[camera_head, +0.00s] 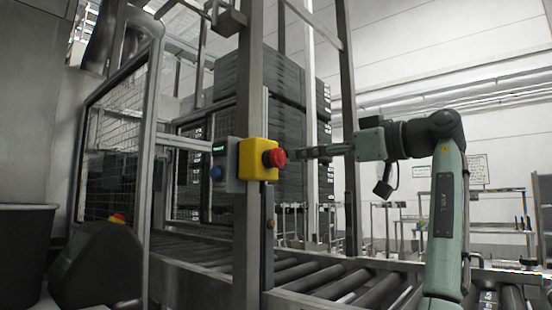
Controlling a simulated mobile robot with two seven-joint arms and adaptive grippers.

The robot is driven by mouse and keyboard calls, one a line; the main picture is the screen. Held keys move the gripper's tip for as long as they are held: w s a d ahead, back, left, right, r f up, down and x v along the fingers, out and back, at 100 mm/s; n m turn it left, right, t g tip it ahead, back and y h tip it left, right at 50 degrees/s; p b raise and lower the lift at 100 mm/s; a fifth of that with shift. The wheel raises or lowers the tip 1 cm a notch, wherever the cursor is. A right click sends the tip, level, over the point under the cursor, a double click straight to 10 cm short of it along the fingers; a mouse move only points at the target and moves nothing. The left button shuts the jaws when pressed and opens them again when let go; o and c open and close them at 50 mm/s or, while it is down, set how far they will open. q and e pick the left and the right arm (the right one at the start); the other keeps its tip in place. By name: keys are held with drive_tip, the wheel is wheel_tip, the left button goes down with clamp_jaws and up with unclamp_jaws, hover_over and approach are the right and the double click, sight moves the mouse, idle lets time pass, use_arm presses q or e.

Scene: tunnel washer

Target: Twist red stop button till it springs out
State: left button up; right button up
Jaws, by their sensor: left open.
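The red stop button (275,158) sticks out from the right face of a yellow box (253,160) on a grey upright post. My left gripper (304,152) points left at the button from its right side. The fingers are seen nearly edge-on, and their tips are close to the button's face. I cannot tell whether they touch it. The gripper is open, with nothing seen between the fingers. My right gripper is not in view.
A grey box (221,164) with a blue button and small display sits left of the yellow box. A roller conveyor (325,277) runs below, with dark stacked crates (290,110) behind the post. A mesh guard (115,145) stands at left.

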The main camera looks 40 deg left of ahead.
sight(281, 157)
use_arm(q)
drive_tip(key=a, duration=0.6)
drive_tip(key=shift+w, duration=0.25)
drive_tip(key=shift+a, duration=0.55)
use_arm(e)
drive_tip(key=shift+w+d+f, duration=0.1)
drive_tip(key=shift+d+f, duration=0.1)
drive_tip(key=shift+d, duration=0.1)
use_arm(q)
drive_tip(key=shift+c, duration=0.3)
